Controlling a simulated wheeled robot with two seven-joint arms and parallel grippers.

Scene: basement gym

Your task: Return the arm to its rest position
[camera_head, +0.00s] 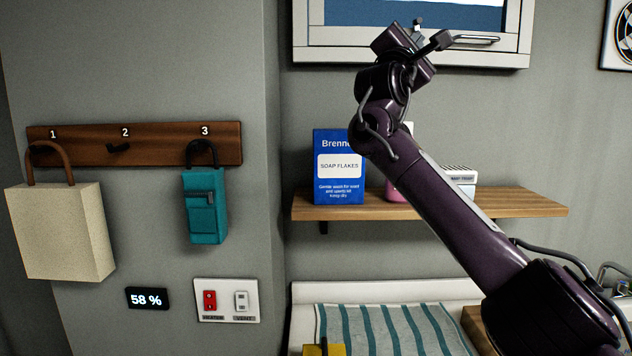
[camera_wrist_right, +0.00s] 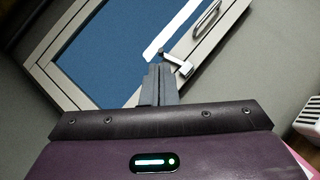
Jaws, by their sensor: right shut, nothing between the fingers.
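My right arm (camera_head: 450,210) reaches up from the lower right in the head view, in front of the shelf. Its gripper (camera_head: 418,24) is raised before the lower edge of the wall cabinet (camera_head: 340,55). In the right wrist view the gripper fingers (camera_wrist_right: 158,84) are together and hold nothing. The cabinet's blue panel (camera_wrist_right: 110,60) and its handle (camera_wrist_right: 207,17) show beyond them. I cannot tell from these views whether the fingers touch the cabinet. My left gripper is not in view.
A wooden shelf (camera_head: 520,203) carries a blue soap flakes box (camera_head: 340,185) and other items partly behind my arm. A peg rail (camera_head: 160,135) at left holds a cream bag (camera_head: 60,232) and a teal bag (camera_head: 205,225). A striped towel (camera_head: 390,330) lies below.

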